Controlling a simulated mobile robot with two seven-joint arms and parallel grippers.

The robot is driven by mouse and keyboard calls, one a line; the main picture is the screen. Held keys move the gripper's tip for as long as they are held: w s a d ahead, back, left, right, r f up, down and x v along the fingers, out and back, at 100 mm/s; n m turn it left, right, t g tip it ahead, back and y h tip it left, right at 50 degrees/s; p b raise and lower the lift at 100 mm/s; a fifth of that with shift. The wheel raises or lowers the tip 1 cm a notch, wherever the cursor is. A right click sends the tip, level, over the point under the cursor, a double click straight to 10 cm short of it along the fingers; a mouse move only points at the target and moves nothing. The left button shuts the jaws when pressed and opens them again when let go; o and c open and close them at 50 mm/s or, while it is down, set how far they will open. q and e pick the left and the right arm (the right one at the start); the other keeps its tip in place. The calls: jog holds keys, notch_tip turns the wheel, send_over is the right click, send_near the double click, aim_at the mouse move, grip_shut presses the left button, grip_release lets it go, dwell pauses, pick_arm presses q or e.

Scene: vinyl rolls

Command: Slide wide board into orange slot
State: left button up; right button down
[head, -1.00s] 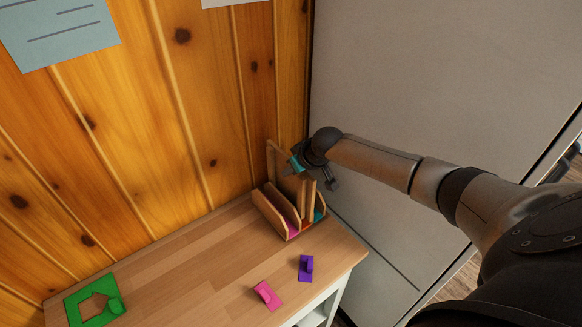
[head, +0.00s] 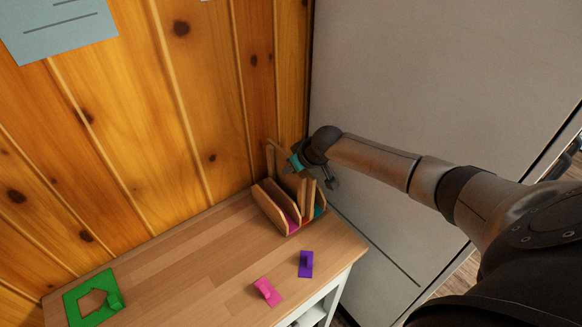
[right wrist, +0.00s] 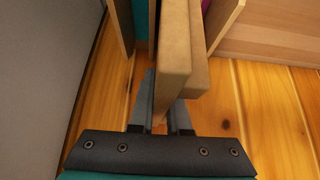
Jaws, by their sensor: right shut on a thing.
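A small wooden rack (head: 268,212) with upright dividers stands at the back right of the worktop. Pink, orange and teal show low between its dividers. My right gripper (right wrist: 160,118) is above the rack's right part. In the right wrist view, its fingers are shut on a tan wooden board (right wrist: 173,60), seen nearly edge-on. A second tan piece (right wrist: 196,75) stands close beside it on the right. The board's lower end is hidden, so I cannot tell how deep it sits in the orange slot. My left gripper is not in view.
A green piece (head: 74,304) with a cut-out lies at the worktop's left. A pink piece (head: 267,292) and a purple piece (head: 306,264) lie near the front edge. A plank wall (head: 150,130) stands behind; a grey panel (head: 430,80) is on the right. The worktop's middle is clear.

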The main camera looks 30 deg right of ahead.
jog(key=shift+f+b, duration=0.4)
jog(key=shift+f, duration=0.25)
jog(key=c, duration=0.8)
grip_release()
jog(key=p+v, duration=0.5)
jog(key=p, duration=0.2)
jog(key=shift+s+r+p, duration=0.1)
jog(key=shift+r+p, duration=0.15)
jog(key=shift+p, duration=0.05)
jog(key=shift+p+v, duration=0.95)
jog(key=shift+v, duration=0.3)
jog(key=shift+f, duration=0.1)
